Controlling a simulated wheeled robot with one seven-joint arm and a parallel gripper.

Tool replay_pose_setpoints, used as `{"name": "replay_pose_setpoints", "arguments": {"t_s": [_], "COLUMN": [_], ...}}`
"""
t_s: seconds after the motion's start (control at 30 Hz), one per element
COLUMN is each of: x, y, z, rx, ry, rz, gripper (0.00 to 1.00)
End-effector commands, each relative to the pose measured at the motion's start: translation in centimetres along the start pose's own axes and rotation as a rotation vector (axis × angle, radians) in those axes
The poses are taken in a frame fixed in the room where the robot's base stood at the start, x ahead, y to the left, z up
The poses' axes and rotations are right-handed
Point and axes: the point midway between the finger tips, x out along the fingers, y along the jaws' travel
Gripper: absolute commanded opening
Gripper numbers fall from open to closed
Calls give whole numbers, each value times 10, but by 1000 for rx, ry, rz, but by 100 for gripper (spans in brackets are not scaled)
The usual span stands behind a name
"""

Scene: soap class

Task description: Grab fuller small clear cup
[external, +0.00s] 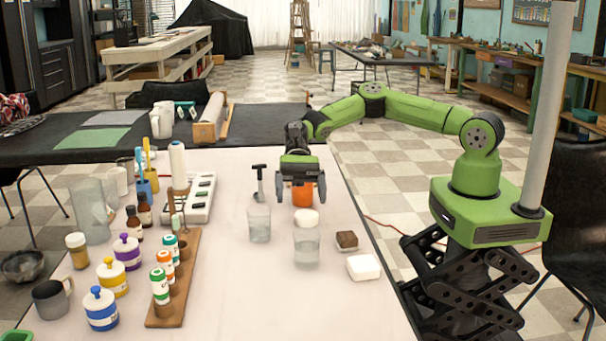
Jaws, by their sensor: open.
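Two small clear cups stand on the white table. The left cup (259,224) has a dark-handled tool rising at its rim; I cannot tell if the tool is in it or behind it. The right cup (306,247) stands nearer the camera. Both look partly filled with pale contents; their levels are too faint to compare surely. My gripper (301,196) points down, open, beyond the two cups and apart from them. An orange container (303,186) shows between its fingers; I cannot tell whether it is between or behind them.
A white round piece (306,217) sits just behind the right cup. A brown block (347,240) and a white block (363,267) lie to the right. A wooden rack (174,280) with bottles, several lidded jars and a large clear pitcher (91,212) crowd the left side.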

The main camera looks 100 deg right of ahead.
Motion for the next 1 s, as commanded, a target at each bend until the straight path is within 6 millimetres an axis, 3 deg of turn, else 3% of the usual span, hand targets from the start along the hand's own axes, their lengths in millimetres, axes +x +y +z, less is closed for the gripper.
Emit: {"name": "replay_pose_setpoints", "arguments": {"t_s": [0.03,0.2,0.47,0.7,0.9,1.0], "x": [17,59,90,132,134,134], "y": [2,2,2,3,2,2], "z": [-3,-4,-2,-4,-2,-2], "rx": [-2,-1,-3,-3,-3,-3], "ry": [0,2,2,3,4,4], "rz": [7,7,5,6,4,4], "gripper": [94,94,94,94,94,82]}}
